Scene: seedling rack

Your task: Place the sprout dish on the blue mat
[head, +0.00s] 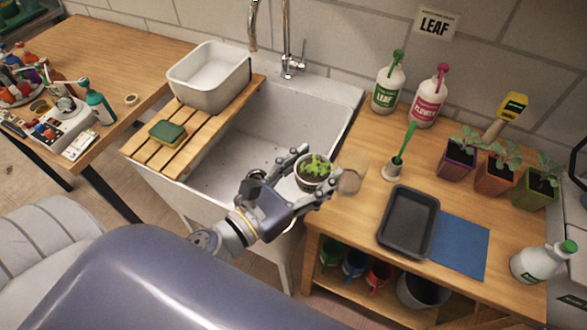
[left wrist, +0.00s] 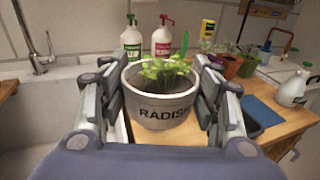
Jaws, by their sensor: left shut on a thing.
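The sprout dish (head: 313,174) is a small whitish round pot with green sprouts. In the left wrist view the sprout dish (left wrist: 163,103) stands upright between the fingers and shows dark letters, "RADIS", the rest hidden. My left gripper (head: 318,178) is shut on it and holds it near the sink's right edge, left of the wooden bench. The blue mat (head: 462,247) lies on the bench to the right, partly beside or under the dark tray; its visible part is bare. My right gripper is not in view.
A dark grey tray (head: 408,222) lies against the mat's left side. A white bottle (head: 543,262) stands right of the mat. The sink (head: 235,150) is at the left.

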